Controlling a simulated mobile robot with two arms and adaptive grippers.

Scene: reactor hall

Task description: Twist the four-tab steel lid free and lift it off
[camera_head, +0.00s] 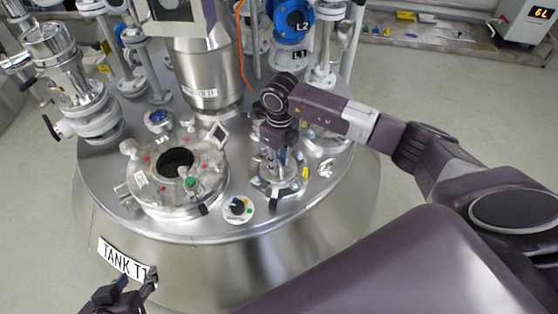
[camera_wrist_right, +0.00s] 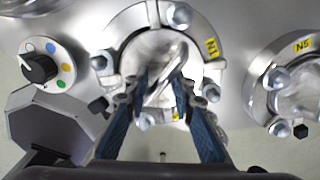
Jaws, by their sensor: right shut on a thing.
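The steel lid (camera_wrist_right: 151,45) sits on the port marked N1 on the tank top, with bolts and tabs round its rim. A bar handle (camera_wrist_right: 172,72) runs diagonally across it. In the head view the lid (camera_head: 287,184) is partly hidden under my right gripper (camera_head: 279,166), which points straight down. In the right wrist view my right gripper (camera_wrist_right: 163,88) has its blue fingers on both sides of the handle and is shut on it. The near part of the lid is hidden by the fingers. My left gripper (camera_head: 137,280) is open and empty in front of the tank.
A dial with coloured dots (camera_head: 238,208) is left of the lid. A round manway with a dark opening (camera_head: 176,161) lies further left. The neighbouring N5 port (camera_wrist_right: 296,85) is close on the right. Pipes and a steel column (camera_head: 213,75) stand behind.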

